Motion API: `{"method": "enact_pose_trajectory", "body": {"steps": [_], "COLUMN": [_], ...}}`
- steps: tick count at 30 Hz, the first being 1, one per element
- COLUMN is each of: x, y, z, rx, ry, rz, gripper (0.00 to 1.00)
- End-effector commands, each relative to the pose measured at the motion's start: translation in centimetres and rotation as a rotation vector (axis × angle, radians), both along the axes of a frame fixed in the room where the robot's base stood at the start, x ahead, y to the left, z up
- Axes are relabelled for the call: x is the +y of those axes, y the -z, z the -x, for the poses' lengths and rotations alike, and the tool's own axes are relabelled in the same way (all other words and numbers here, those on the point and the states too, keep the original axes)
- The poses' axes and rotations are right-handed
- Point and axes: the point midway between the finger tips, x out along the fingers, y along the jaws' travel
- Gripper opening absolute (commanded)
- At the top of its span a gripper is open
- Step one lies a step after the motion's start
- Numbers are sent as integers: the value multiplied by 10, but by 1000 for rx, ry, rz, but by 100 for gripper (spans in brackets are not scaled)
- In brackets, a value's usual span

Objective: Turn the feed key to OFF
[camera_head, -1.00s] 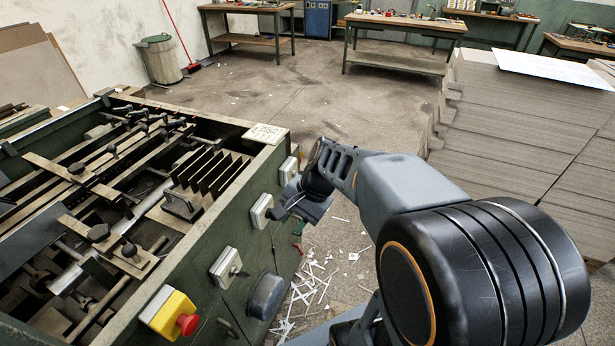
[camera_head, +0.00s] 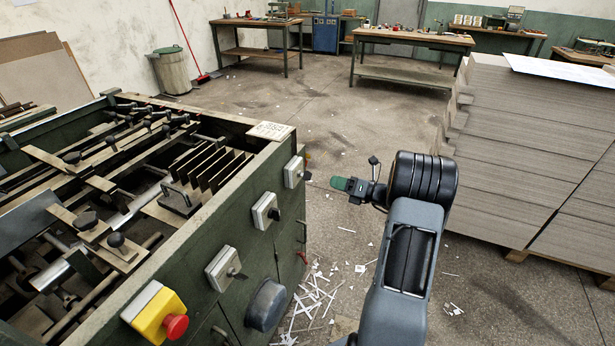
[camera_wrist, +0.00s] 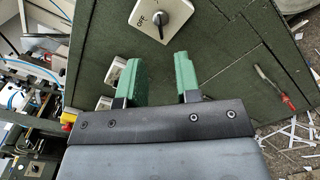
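A pale switch plate with a black key knob (camera_wrist: 161,19) is at the top of the wrist view, with "OFF" lettered on its left. It appears to be the farthest of the pale switch boxes (camera_head: 293,171) on the green machine's side in the head view. I cannot tell for sure which switch is the feed key, nor the exact position of its knob. My gripper (camera_wrist: 166,78) has two green fingers, spread apart with nothing between them. In the head view my gripper (camera_head: 347,185) hangs right of the far switch box, with a gap between them.
Two more switch boxes (camera_head: 265,210) (camera_head: 223,268) and a yellow box with a red button (camera_head: 160,313) line the machine's side. A handle with a red end (camera_head: 303,257) hangs below. Paper scraps litter the floor. Stacked greyboard (camera_head: 530,150) stands right.

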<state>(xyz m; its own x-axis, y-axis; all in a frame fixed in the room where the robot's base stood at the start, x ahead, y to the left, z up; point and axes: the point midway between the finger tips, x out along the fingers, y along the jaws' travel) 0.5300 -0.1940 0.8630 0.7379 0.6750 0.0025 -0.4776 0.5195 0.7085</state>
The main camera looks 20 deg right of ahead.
Motion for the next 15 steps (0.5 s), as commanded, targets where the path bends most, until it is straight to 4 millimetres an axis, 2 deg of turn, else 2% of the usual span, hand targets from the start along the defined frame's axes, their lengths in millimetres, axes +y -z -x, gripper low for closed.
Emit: {"method": "enact_pose_trajectory", "body": {"steps": [7, 15], "x": [35, 60], "y": [0, 0], "z": [-37, -65], "rx": [0, 1], "ry": [-5, -2], "rz": [1, 2], "gripper": [31, 31]}}
